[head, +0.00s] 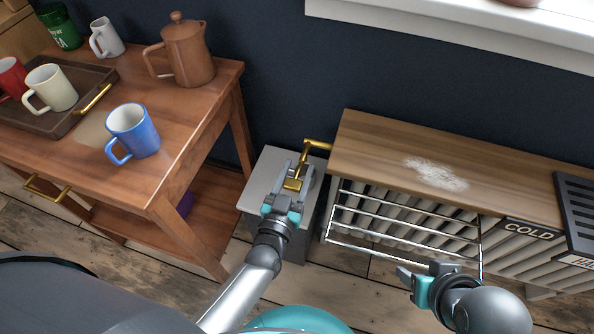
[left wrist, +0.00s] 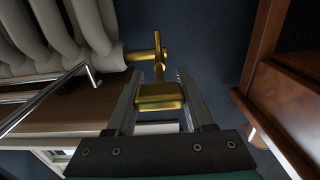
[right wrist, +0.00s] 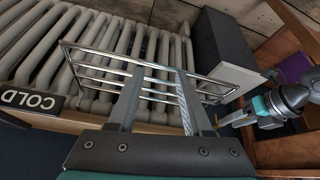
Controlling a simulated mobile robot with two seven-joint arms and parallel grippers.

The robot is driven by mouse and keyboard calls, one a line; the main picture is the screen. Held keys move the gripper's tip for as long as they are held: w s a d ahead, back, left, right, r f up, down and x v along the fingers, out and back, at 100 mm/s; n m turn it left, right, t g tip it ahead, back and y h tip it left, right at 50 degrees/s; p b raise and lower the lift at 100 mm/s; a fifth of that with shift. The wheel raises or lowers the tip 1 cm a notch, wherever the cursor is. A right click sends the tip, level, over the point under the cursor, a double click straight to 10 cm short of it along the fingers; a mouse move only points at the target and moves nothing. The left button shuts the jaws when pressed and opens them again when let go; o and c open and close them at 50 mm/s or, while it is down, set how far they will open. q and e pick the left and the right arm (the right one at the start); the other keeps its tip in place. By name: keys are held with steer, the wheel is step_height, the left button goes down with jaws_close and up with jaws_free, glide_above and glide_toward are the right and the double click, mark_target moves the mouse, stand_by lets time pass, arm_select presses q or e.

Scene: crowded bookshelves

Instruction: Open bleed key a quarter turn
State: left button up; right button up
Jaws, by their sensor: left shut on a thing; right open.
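The brass bleed key (head: 293,184) hangs below a brass valve fitting (head: 317,145) at the radiator's left end. In the left wrist view, the key's wide brass handle (left wrist: 160,97) sits between the two fingers, below the stem. My left gripper (head: 290,176) is shut on this handle. The key's turn angle is hard to tell. My right gripper (head: 418,270) is open and empty in front of the radiator's chrome rail. In the right wrist view its fingers (right wrist: 158,80) stand apart before the rail.
The radiator (right wrist: 100,60) has a wooden shelf (head: 390,150) with a white powdery patch, a chrome rail (head: 400,222) and a COLD sign (head: 529,231). A grey box (head: 262,190) stands under the key. A wooden cart (head: 190,130) with a blue mug (head: 134,130) and copper pot (head: 187,55) is left.

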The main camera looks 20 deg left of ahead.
arm_select(q)
jaws_close()
